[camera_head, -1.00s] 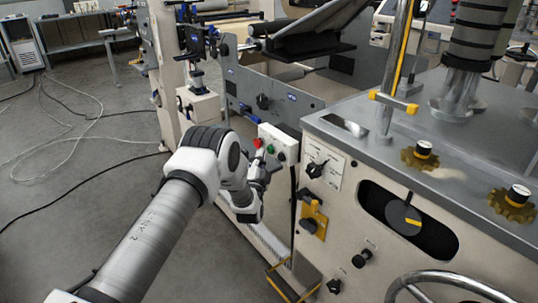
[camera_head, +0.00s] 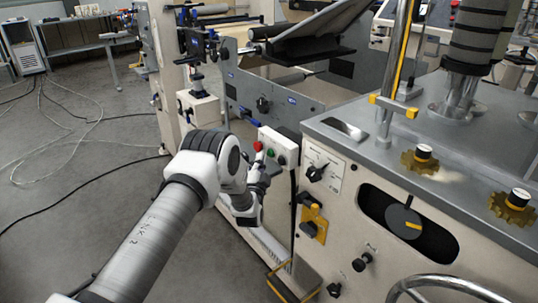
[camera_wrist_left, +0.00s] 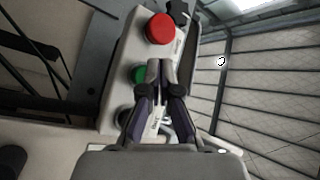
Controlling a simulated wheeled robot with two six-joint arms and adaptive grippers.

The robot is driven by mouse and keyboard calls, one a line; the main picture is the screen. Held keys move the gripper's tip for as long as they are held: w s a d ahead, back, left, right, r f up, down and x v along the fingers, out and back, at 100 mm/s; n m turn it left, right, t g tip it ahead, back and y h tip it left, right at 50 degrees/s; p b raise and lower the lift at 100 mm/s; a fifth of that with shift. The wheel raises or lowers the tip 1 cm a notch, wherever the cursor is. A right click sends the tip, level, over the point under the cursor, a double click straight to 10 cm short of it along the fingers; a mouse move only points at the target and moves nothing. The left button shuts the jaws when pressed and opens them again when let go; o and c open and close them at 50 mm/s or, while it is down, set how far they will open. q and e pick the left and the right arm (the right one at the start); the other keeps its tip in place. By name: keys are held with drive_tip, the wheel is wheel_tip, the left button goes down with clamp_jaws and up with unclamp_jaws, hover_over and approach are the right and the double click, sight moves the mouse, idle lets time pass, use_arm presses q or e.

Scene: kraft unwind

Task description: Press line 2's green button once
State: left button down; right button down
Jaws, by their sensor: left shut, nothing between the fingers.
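The green button (camera_head: 270,153) is on a pale control box (camera_head: 278,136), with a red button (camera_head: 258,146) to its left in the head view. In the left wrist view the green button (camera_wrist_left: 138,75) shows just left of my fingertips, partly covered by a finger, and the red button (camera_wrist_left: 160,28) is above it. My left gripper (camera_wrist_left: 157,68) is shut and empty, its tips close to the box face. Whether they touch it cannot be told. In the head view the left gripper (camera_head: 262,168) is just below the buttons. My right gripper is not in view.
A machine cabinet (camera_head: 330,215) with a rotary switch (camera_head: 316,172), yellow knobs (camera_head: 420,160) and a handwheel (camera_head: 450,280) stands to the right of the box. Grey floor (camera_head: 90,210) with loose cables is open at the left.

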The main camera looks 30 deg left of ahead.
use_arm(q)
drive_tip(key=shift+w, duration=0.1)
drive_tip(key=shift+w+d+b, duration=0.15)
drive_tip(key=shift+w+b, duration=0.15)
drive_tip(key=shift+w+d+b, duration=0.2)
drive_tip(key=shift+w+b, duration=0.2)
drive_tip(key=shift+w, duration=0.05)
idle(0.8)
drive_tip(key=shift+r, duration=0.1)
drive_tip(key=shift+s+a+p, duration=0.3)
drive_tip(key=shift+s+p, duration=0.3)
drive_tip(key=shift+s, duration=0.25)
